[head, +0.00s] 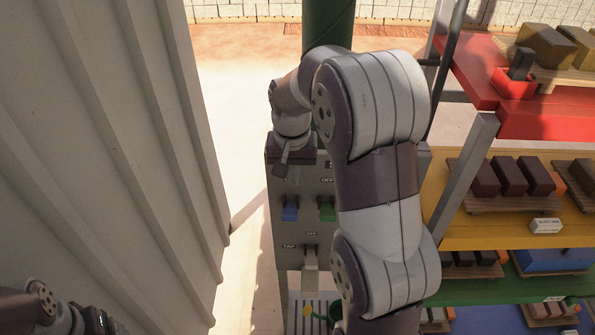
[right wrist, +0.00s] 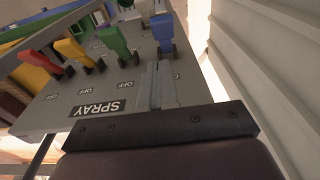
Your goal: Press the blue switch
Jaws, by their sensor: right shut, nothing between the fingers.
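The blue switch (head: 289,212) is a lever on the front of a grey panel (head: 301,190), left of a green switch (head: 326,212). In the right wrist view the blue switch (right wrist: 162,32) stands just beyond the tips of my right gripper (right wrist: 157,70), roughly in line with them. My right gripper (head: 283,166) is shut and empty, above the blue switch in the head view. I see no contact between them. Only part of my left arm shows at the lower left of the head view; its fingers are not visible.
Green (right wrist: 113,40), yellow (right wrist: 72,53) and red (right wrist: 38,60) switches stand beside the blue one, with a SPRAY label (right wrist: 97,108) on the panel. A ribbed wall (head: 110,140) is on the left. Shelves with blocks (head: 510,178) are on the right.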

